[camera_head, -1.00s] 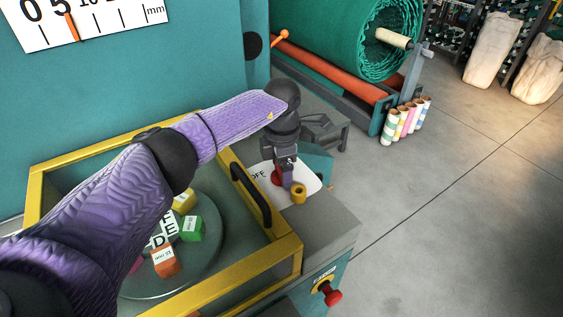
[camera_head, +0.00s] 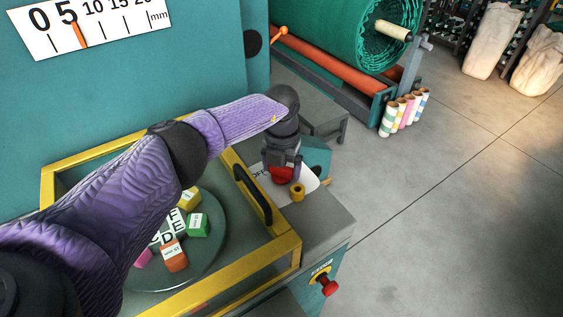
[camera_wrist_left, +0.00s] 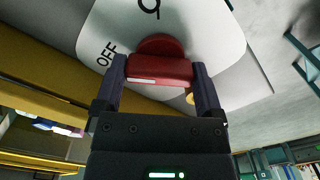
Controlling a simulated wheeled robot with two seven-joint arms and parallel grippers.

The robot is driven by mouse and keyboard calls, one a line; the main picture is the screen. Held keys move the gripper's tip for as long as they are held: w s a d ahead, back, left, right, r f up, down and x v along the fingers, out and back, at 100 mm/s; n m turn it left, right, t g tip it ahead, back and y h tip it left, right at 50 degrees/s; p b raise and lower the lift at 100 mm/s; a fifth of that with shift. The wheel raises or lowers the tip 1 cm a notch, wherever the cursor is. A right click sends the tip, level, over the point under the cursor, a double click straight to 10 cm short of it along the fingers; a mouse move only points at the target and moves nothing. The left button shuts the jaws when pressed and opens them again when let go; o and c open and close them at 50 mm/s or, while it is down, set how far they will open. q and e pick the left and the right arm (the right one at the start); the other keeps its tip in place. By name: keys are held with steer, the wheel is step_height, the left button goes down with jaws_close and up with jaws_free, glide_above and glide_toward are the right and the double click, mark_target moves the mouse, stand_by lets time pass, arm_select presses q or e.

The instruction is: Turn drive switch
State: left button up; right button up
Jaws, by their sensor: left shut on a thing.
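The drive switch is a red knob (camera_wrist_left: 160,70) on a white plate (camera_wrist_left: 105,25) marked "OFF". In the left wrist view the knob's grip bar, with a white line on it, lies between my left gripper's (camera_wrist_left: 160,78) two fingers, which are shut on it. In the head view the left gripper (camera_head: 282,172) points down at the red knob (camera_head: 281,175) on the grey machine top, and the arm partly hides the plate. My right gripper is not in view.
A small brass piece (camera_head: 297,191) stands close beside the knob. A yellow-framed guard (camera_head: 270,262) with a black handle (camera_head: 252,195) lies to the left, over a round plate with coloured blocks. A red stop button (camera_head: 329,287) is on the machine's front.

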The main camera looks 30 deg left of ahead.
arm_select(q)
steer(key=shift+r+n, duration=0.1)
steer(key=shift+n, duration=0.7)
steer(key=shift+n+p, duration=0.3)
steer(key=o, duration=1)
steer(key=shift+c, duration=0.2)
step_height(320, 180, up, 10)
steer(key=shift+f+p, duration=0.1)
steer(key=shift+p, duration=0.8)
